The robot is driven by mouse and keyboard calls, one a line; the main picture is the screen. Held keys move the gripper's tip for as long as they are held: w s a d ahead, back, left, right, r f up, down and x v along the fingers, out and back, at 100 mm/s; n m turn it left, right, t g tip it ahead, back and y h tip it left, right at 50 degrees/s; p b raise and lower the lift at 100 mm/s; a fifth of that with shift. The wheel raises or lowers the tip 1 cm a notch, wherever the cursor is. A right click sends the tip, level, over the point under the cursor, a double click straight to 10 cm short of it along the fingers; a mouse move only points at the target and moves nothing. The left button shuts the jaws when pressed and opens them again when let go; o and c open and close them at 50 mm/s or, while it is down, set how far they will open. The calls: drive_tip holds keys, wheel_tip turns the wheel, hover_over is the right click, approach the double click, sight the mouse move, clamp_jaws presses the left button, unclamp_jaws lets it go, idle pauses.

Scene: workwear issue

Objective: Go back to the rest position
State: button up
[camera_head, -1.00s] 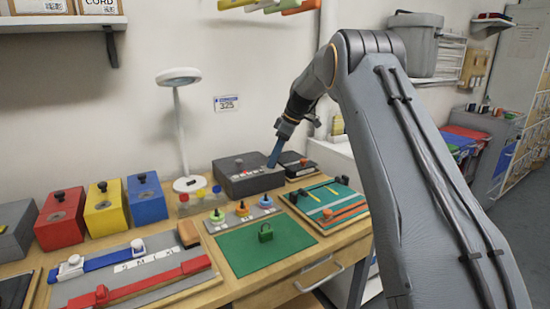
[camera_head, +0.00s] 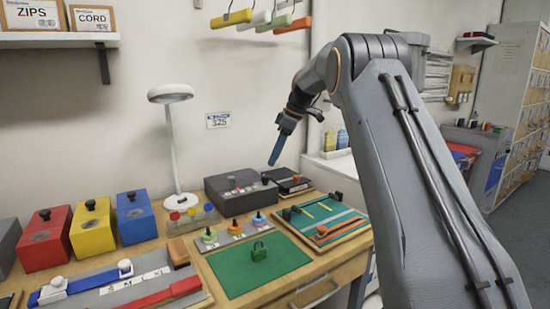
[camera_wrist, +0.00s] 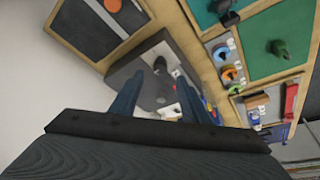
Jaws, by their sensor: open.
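My gripper (camera_head: 276,155) hangs in the air above the back of the workbench, in front of the wall, its blue fingers pointing down. In the wrist view the two blue fingers (camera_wrist: 160,100) stand apart with nothing held between them. My gripper is clear of the box and touches nothing.
A white lamp (camera_head: 171,95) stands left of the gripper. Red (camera_head: 45,240), yellow (camera_head: 92,228) and blue (camera_head: 136,217) boxes line the bench's left. A green mat (camera_head: 225,275) holds a green padlock (camera_head: 259,251). Coloured hangers (camera_head: 260,20) hang above. Air around the gripper is free.

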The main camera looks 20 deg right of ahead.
drive_tip(key=shift+s, duration=0.1)
drive_tip(key=s+a+f+m+h, duration=0.1)
drive_tip(key=s+f+m, duration=0.3)
drive_tip(key=s, duration=1.1)
drive_tip(key=s+a+f+m+g+h, duration=0.1)
drive_tip(key=s+f+m, duration=0.3)
drive_tip(key=s, duration=1.1)
drive_tip(key=s+a+f+m+g+h, duration=0.1)
drive_tip(key=s+f+m, duration=0.3)
drive_tip(key=s, duration=1.2)
wheel_tip(320, 180, down, 5)
drive_tip(key=shift+a+r+m+h, duration=0.15)
drive_tip(key=shift+a+m+h, duration=0.25)
drive_tip(key=shift+a+h, duration=0.1)
